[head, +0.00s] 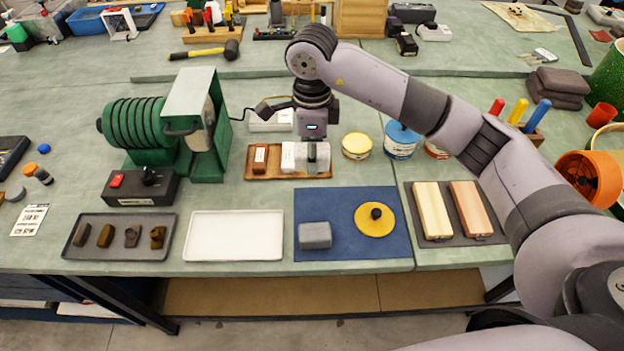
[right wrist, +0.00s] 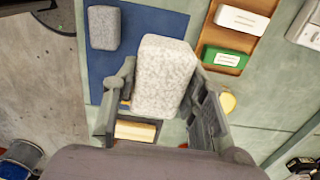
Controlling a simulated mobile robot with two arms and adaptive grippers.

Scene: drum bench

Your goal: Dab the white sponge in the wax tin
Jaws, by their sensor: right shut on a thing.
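My right gripper (head: 311,154) hangs over the wooden tray, left of the wax tin. In the right wrist view the gripper (right wrist: 160,92) is shut on the white sponge (right wrist: 162,72), a pale speckled block between its two fingers. The round wax tin (head: 357,144), pale yellow on top, stands on the bench just right of the tray. Its yellow top (right wrist: 228,102) shows partly beside a finger in the right wrist view. The sponge is apart from the tin. In the head view the fingers partly hide the sponge. My left gripper is not in view.
The wooden tray (head: 282,176) holds a red-brown block and a white block; a green block (right wrist: 222,59) shows in the wrist view. A blue mat (head: 340,205) bears a grey block and a yellow disc. A blue-labelled can (head: 401,141) stands right of the tin. An empty white tray (head: 235,235) lies front left.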

